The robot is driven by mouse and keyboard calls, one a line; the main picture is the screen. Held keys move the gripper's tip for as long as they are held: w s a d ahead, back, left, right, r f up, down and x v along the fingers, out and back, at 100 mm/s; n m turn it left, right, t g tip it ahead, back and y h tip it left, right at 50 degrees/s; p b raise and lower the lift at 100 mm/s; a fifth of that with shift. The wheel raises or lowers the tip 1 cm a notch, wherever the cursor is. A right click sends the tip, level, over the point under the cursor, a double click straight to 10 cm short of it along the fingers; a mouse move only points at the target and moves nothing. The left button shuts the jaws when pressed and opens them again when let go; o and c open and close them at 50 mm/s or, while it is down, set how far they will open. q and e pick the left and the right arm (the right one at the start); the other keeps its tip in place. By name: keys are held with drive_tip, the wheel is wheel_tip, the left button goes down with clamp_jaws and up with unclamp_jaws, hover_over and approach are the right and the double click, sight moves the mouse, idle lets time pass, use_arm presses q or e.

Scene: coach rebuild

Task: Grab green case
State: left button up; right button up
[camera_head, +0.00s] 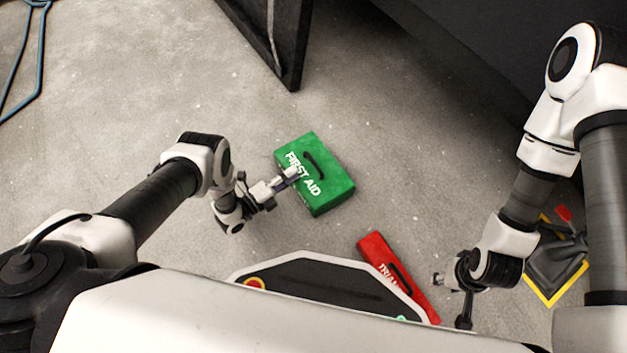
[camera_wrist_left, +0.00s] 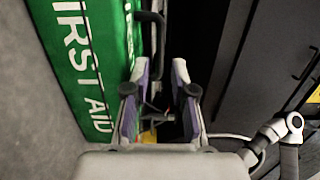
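The green first aid case (camera_head: 328,186) lies on the concrete floor with its white lettering and dark handle (camera_head: 313,163) facing up. My left gripper (camera_head: 293,175) is over the left part of the case in the head view. In the left wrist view, its two fingers (camera_wrist_left: 159,100) are apart with a gap between them. The green case (camera_wrist_left: 88,60) fills the left there, and its black handle (camera_wrist_left: 150,50) shows just beyond the fingertips, not visibly gripped. My right gripper (camera_head: 440,280) is low at the right, beside a red case; its fingers are too small to judge.
The red case (camera_head: 374,250) lies partly behind my base. A yellow-edged dark object (camera_head: 556,265) is at the right, partly behind my right arm. Floor left of the green case is clear.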

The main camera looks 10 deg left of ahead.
sight(309, 171)
use_arm(q)
drive_tip(key=b+x, duration=0.1)
drive_tip(key=x, duration=0.1)
drive_tip(key=b+x, duration=0.1)
drive_tip(key=x, duration=0.1)
drive_tip(key=b+x, duration=0.1)
drive_tip(key=x, duration=0.1)
drive_tip(key=shift+s+d+f, duration=0.1)
drive_tip(key=shift+d+f, duration=0.1)
drive_tip(key=shift+d, duration=0.3)
drive_tip(key=shift+d+r, duration=0.1)
drive_tip(key=shift+d, duration=0.1)
drive_tip(key=shift+r, duration=0.1)
clamp_jaws()
drive_tip(key=shift+w+r, duration=0.1)
drive_tip(key=shift+w, duration=0.15)
